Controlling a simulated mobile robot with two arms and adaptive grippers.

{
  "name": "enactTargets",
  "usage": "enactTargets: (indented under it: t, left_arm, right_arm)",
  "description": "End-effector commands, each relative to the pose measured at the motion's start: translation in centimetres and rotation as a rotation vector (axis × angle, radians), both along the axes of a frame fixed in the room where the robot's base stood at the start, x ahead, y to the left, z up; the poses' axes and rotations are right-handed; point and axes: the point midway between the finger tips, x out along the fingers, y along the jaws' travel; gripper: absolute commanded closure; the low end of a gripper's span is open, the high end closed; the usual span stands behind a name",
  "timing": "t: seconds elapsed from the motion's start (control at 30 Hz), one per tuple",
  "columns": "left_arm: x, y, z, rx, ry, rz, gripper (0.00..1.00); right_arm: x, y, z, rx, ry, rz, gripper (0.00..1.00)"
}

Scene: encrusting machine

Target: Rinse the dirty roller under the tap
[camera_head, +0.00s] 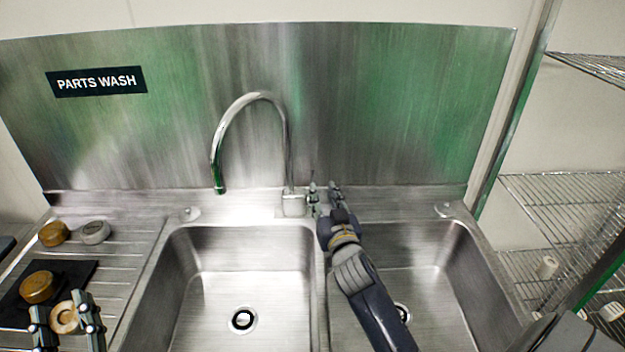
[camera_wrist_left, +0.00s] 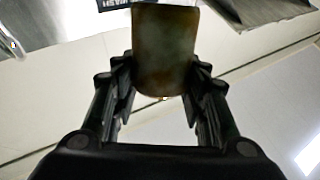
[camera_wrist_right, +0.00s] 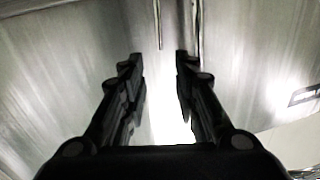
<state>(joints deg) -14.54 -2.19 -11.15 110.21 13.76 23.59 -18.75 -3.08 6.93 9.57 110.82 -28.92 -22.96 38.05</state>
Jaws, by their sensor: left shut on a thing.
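My left gripper (camera_head: 68,325) is shut on a roller (camera_head: 64,317) at the lower left, over the front of the drainboard. In the left wrist view the held roller (camera_wrist_left: 165,50) has brown, stained sides. The curved tap (camera_head: 250,97) stands behind the sinks, its spout end over the back of the left basin (camera_head: 205,290). No water shows at the spout. My right gripper (camera_head: 324,190) is open beside the tap's base, fingers pointing at the back panel. It also shows open in the right wrist view (camera_wrist_right: 160,75). I cannot make out a tap handle between its fingers.
On the drainboard (camera_head: 125,265) sit a brown roller (camera_head: 54,234), a grey roller (camera_head: 96,232) and another brown roller (camera_head: 37,287) on a black mat (camera_head: 75,270). The right basin (camera_head: 435,270) lies under my right arm. Wire shelves (camera_head: 565,195) stand at the right.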

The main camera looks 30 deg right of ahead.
Motion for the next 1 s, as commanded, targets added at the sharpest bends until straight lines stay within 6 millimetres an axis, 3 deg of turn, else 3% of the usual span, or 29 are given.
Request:
enactTargets:
  t: [0.27, 0.7, 1.0]
  left_arm:
    - [0.0, 0.0, 0.1, 0.000, -0.003, 0.000, 0.87]
    - [0.0, 0.0, 1.2, 0.000, -0.002, 0.000, 0.87]
    - [0.0, 0.0, 1.5, 0.000, -0.002, 0.000, 0.87]
  right_arm:
    - [1.4, -0.5, -0.2, -0.001, -0.001, 0.000, 0.72]
    - [7.8, -2.9, -0.2, 0.000, -0.001, -0.001, 0.72]
    - [10.7, -3.9, -0.3, 0.000, -0.001, 0.000, 0.72]
